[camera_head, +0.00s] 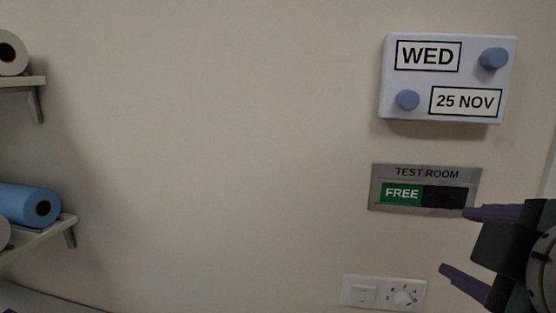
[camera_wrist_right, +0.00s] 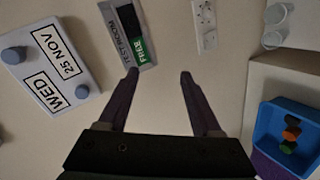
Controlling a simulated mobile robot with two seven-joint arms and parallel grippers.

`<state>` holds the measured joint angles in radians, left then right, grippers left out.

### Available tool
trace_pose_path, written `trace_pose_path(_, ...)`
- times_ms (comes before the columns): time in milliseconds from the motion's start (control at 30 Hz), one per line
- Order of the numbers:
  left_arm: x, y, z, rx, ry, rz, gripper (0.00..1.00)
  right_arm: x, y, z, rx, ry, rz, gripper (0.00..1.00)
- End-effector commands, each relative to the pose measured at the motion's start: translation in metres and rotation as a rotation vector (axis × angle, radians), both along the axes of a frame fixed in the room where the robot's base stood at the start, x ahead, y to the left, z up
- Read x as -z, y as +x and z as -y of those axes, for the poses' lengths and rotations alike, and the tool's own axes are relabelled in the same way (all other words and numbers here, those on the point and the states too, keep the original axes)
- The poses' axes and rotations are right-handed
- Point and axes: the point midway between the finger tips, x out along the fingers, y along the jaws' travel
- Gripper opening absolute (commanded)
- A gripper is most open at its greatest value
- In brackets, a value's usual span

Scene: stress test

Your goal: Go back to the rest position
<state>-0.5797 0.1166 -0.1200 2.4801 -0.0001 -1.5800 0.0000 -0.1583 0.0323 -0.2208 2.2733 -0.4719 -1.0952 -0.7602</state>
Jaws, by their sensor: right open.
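My right gripper (camera_head: 455,240) comes in from the right edge in the head view, in front of the wall. Its two purple fingers are apart with nothing between them. In the right wrist view the open gripper (camera_wrist_right: 160,75) faces the wall. One fingertip overlaps the edge of the TEST ROOM sign (camera_head: 425,187) in both views; I cannot tell whether it touches. The sign's slider shows green FREE at left and a dark part at right. My left gripper is not in view.
A calendar box (camera_head: 448,78) with two blue knobs reads WED, 25 NOV. Shelves (camera_head: 40,240) with rolls stand at left. In the wrist view, a blue bin (camera_wrist_right: 262,125) with several items is at right.

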Motion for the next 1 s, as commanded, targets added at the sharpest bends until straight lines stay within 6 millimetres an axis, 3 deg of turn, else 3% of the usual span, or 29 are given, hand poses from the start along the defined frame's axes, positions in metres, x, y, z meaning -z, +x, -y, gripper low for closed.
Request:
trace_pose_path(33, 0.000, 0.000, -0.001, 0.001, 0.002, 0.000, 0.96, 0.031, -0.028, 0.001, 0.060, 0.145, -0.102, 0.66)
trace_pose_path(133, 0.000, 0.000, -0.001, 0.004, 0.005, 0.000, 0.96, 0.076, -0.081, -0.002, 0.206, 0.403, -0.283, 0.66)
trace_pose_path(233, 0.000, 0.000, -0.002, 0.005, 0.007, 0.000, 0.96, 0.106, -0.136, -0.008, 0.366, 0.600, -0.450, 0.66)
trace_pose_path(367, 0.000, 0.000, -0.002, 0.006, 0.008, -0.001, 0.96, 0.128, -0.208, -0.019, 0.593, 0.785, -0.661, 0.66)
trace_pose_path(400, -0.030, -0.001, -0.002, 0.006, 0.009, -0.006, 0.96, 0.095, -0.201, -0.019, 0.580, 0.785, -0.642, 0.66)
trace_pose_path(700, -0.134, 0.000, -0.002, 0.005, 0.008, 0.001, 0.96, -0.007, -0.198, -0.019, 0.575, 0.781, -0.635, 0.66)
trace_pose_path(833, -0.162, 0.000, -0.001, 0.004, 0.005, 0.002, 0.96, -0.035, -0.198, -0.019, 0.575, 0.781, -0.635, 0.66)
trace_pose_path(1000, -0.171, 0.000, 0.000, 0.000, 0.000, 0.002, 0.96, -0.044, -0.198, -0.019, 0.574, 0.780, -0.634, 0.66)
